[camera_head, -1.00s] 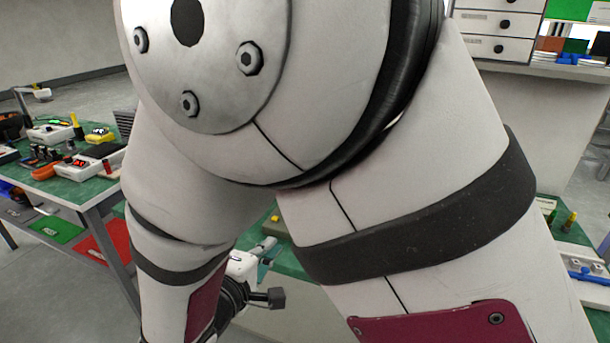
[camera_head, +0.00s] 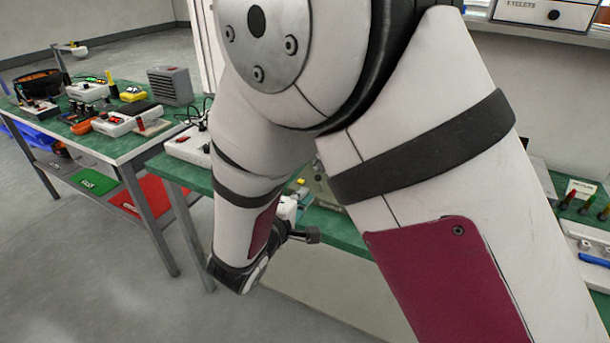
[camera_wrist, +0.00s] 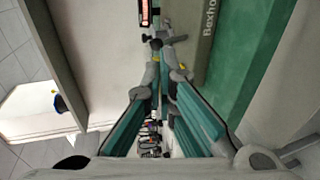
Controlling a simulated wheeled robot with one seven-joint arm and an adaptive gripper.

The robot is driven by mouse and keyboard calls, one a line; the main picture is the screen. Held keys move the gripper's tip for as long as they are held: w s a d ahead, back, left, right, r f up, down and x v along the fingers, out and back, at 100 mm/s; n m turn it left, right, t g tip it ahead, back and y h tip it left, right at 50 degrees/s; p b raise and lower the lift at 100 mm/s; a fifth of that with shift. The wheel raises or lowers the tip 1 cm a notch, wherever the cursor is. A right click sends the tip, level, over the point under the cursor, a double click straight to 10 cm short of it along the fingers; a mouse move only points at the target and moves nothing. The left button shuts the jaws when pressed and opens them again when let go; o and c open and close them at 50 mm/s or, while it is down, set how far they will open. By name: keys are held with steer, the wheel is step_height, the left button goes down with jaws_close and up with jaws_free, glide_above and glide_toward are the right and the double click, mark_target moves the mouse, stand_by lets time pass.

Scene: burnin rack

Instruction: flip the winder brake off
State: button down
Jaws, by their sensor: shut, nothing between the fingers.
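In the wrist view my gripper (camera_wrist: 161,52) is shut and empty, its two grey fingertips close together at the top centre. Just beyond the tips are a small grey fitting with a short arm (camera_wrist: 178,38) and a black knob (camera_wrist: 147,38). I cannot tell whether either is the winder brake, or how the brake is set. A grey-beige machine body with dark lettering (camera_wrist: 208,30) stands to the right of the tips. In the head view, part of a grey-green machine (camera_head: 322,186) shows on the bench behind my arm. My fingertips are hidden there.
A green bench top (camera_head: 188,172) runs behind my arm. A second bench at the left (camera_head: 130,148) carries several devices, including a grey vented box (camera_head: 171,86). A white device (camera_head: 188,146) sits near my arm. A rack with coloured pieces (camera_head: 582,203) stands at the right. The floor at front left is clear.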

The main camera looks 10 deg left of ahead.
steer(key=x, duration=0.6)
steer(key=shift+w+d, duration=0.1)
steer(key=shift+w, duration=0.25)
steer(key=shift+w+d+r+g, duration=0.1)
steer(key=shift+w+r+g, duration=0.1)
steer(key=shift+g, duration=0.1)
